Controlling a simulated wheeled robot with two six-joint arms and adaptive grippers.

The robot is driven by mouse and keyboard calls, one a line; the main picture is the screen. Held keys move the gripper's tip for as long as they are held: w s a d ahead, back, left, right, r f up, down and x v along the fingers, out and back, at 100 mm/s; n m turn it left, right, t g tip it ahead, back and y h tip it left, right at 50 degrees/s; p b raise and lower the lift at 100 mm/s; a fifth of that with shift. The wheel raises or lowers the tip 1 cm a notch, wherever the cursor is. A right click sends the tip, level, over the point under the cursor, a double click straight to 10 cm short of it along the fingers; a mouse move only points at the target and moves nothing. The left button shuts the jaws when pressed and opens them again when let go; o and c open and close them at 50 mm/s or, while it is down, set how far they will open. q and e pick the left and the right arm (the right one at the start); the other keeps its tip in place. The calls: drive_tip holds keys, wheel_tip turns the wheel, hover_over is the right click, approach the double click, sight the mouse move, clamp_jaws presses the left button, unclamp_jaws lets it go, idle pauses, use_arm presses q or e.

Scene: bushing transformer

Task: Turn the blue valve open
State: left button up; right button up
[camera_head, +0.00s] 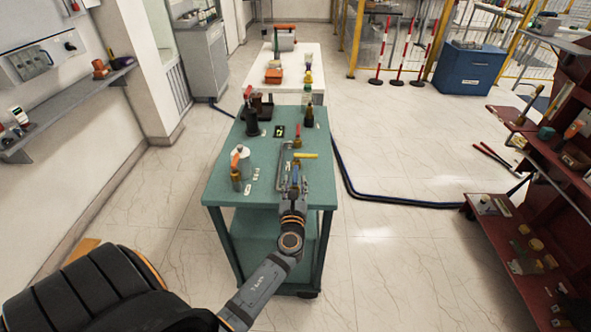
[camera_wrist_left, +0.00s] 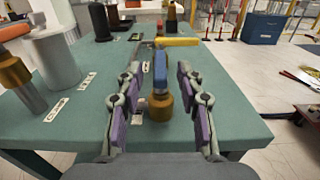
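The blue valve (camera_wrist_left: 160,72) shows in the left wrist view as a blue handle on top of a brass body (camera_wrist_left: 161,106). It stands on the green table (camera_head: 225,188), and in the head view the blue handle (camera_head: 295,174) is small and partly hidden by my gripper. My left gripper (camera_wrist_left: 158,95) is open, with one finger on each side of the valve. Clear gaps show between the fingers and the valve, and nothing is held. It also shows in the head view (camera_head: 294,185). My right gripper is in neither view.
A yellow-handled valve (camera_wrist_left: 178,42) stands just behind the blue one. Dark bushings (camera_head: 251,122) stand farther back. A red shelf rack (camera_head: 520,200) is at the right.

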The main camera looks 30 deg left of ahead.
sight(296, 171)
use_arm(q)
drive_tip(key=x, duration=0.6)
drive_tip(key=shift+w+a, duration=0.1)
clamp_jaws()
